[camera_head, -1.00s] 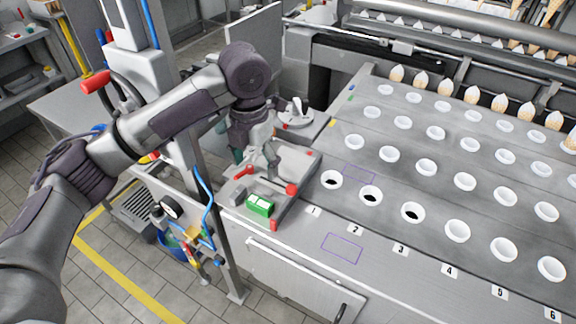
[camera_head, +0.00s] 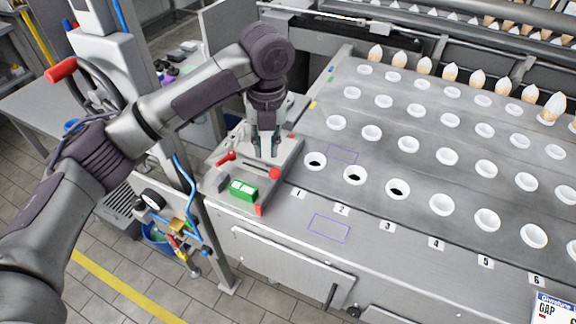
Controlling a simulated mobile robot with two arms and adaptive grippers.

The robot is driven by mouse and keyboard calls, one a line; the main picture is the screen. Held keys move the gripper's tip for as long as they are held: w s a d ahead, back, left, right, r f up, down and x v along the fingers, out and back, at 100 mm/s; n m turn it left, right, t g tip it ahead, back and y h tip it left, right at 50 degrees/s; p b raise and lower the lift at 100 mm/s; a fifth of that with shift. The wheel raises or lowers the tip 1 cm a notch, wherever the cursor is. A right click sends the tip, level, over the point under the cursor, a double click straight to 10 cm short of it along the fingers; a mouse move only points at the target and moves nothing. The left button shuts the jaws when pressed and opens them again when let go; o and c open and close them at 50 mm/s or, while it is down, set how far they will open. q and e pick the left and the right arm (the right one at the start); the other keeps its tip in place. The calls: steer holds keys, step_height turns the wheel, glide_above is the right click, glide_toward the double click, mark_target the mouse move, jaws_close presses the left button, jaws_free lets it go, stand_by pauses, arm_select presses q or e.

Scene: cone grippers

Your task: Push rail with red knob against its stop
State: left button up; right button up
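A grey fixture (camera_head: 215,185) sits at the left end of the machine's table. It has a red knob (camera_head: 274,173) at the right end of a slot, another red knob or lever (camera_head: 226,158) at its left, and a red block (camera_head: 258,210) at its front corner. I cannot tell for sure which red part belongs to the rail. A green and white block (camera_head: 243,190) lies on the fixture. My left gripper (camera_head: 266,150) points down over the rear of the fixture, behind the knobs, with its fingers apart. Contact there is unclear. My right gripper is out of view.
A metal plate with rows of white-rimmed holes (camera_head: 408,144) fills the right, with numbered labels along its front. Cones (camera_head: 449,72) stand at the back. A post with blue hoses and a gauge (camera_head: 152,199) stands left of the fixture.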

arm_select(q)
steer(key=d+n, duration=0.3)
steer(key=w+d+n+y+b, duration=0.1)
steer(key=d+n, duration=0.3)
steer(key=d+f+n+b, duration=0.1)
steer(key=d+n, duration=0.3)
steer(key=shift+w+d+t+y, duration=0.2)
steer(key=shift+w+t+y, duration=0.05)
steer(key=shift+t+y, duration=0.15)
jaws_close()
steer(key=shift+n, duration=0.5)
steer(key=p+x, duration=0.1)
steer(key=x, duration=0.8)
steer(key=shift+w+a+f+p, duration=0.1)
steer(key=shift+f+p, duration=0.2)
steer(key=shift+p, duration=0.1)
steer(key=shift+w+a+p, duration=0.25)
steer(key=shift+a, duration=0.35)
steer(key=shift+w+a+p, duration=0.25)
steer(key=shift+a, duration=0.3)
steer(key=shift+w+a, duration=0.2)
steer(key=shift+a, duration=0.5)
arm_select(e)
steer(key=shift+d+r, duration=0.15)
